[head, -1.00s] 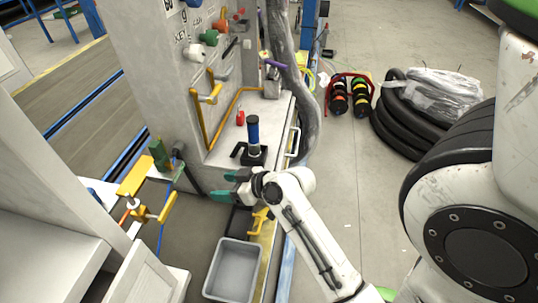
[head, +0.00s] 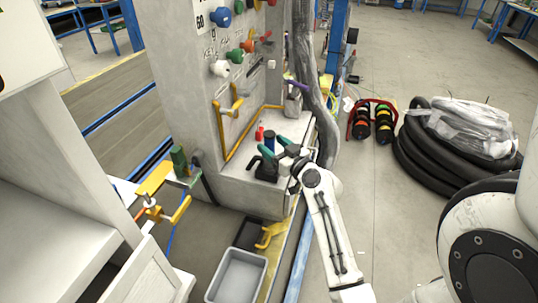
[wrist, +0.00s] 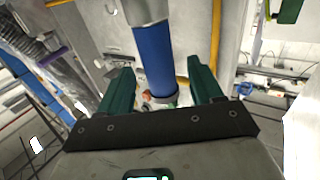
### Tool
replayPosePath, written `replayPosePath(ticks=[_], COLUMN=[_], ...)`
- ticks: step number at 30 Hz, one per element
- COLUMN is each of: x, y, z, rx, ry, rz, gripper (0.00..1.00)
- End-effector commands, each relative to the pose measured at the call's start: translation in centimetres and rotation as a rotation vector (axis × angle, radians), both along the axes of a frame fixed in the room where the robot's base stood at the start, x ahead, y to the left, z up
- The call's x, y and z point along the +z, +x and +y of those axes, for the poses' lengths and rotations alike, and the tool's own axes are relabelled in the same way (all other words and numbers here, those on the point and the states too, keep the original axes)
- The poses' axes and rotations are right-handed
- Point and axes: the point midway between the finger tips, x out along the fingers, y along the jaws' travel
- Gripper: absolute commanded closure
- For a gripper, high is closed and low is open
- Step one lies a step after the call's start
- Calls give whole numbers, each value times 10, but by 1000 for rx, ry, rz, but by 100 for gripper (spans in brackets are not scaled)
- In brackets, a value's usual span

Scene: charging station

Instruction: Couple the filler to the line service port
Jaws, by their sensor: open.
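A tool with a blue cylinder (head: 270,141) and a black hooked base (head: 265,170) stands upright on the grey bench ledge; it seems to be the filler. My gripper (head: 271,147) is open at the blue cylinder, its green fingers near the upper part. In the wrist view the blue cylinder (wrist: 153,55) stands between the two green fingers (wrist: 160,78), with gaps visible on both sides. Contact cannot be told. I cannot tell for certain which fitting is the line service port; a yellow and green valve assembly (head: 158,180) stands at the left.
A grey panel with coloured knobs (head: 221,68) and a yellow pipe (head: 221,128) rises behind the ledge. A small red object (head: 259,134) is close to the cylinder. A grey bin (head: 238,274) stands below in front. Black hoses (head: 430,150) lie on the floor at right.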

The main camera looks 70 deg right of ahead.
Motion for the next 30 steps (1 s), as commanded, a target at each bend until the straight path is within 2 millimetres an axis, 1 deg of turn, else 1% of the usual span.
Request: replayPosePath(ticks=[3,7,11,17,30], x=[2,1,-1,-1,-1], y=[16,31,36,37,37], z=[-10,-17,-21,-21,-21], rx=[0,1,0,0,0], ry=[-1,-1,0,0,0], rz=[0,0,1,1,1], gripper=[35,35,35,35,76])
